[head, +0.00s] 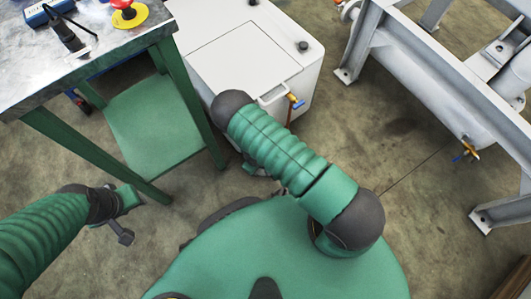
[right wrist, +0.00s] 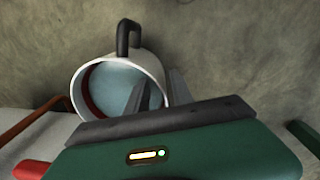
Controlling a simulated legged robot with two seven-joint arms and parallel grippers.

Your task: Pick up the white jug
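The white jug (right wrist: 154,66) is in the right wrist view, with its round mouth facing the camera. It has a dark handle (right wrist: 124,36) at the top, a pale blue inside and a reddish-brown inner side at left. My right gripper (right wrist: 158,78) is open at the jug's right side. One finger overlaps the mouth and the other is outside the rim; I cannot tell whether they touch it. In the head view my right gripper (head: 256,167) is mostly hidden under my forearm, and I cannot make out the jug. My left gripper (head: 122,218) is at the lower left, away from the jug.
A green-legged workbench (head: 95,68) with a lower shelf (head: 155,125) stands at the left. A grey metal frame (head: 420,50) stands at right. Open floor lies between.

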